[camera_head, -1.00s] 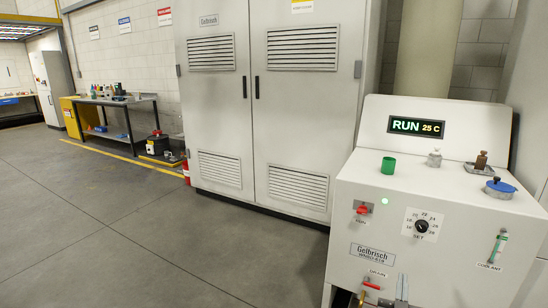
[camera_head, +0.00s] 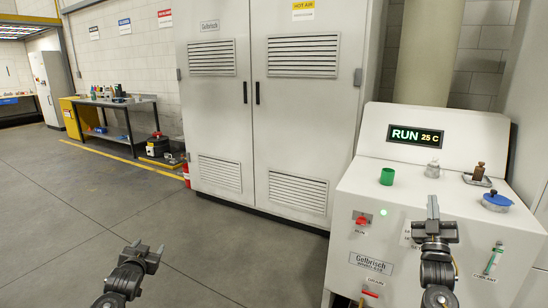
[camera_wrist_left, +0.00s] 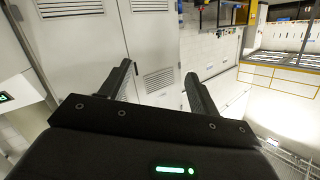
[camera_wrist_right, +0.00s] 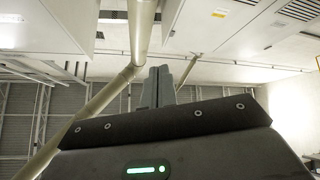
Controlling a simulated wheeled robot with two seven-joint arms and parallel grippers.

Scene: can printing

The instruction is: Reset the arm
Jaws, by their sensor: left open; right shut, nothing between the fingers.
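My left gripper (camera_head: 146,252) is at the bottom of the head view, over bare floor and left of the white machine (camera_head: 350,215). Its fingers stand apart and empty in the left wrist view (camera_wrist_left: 160,85). My right gripper (camera_head: 433,208) is raised in front of the machine and covers most of its dial. Its two fingers are together with nothing between them, as the right wrist view (camera_wrist_right: 161,86) also shows. Neither gripper holds anything.
The machine's display (camera_head: 416,136) reads RUN 25 C. A grey cabinet (camera_head: 245,140) stands behind.

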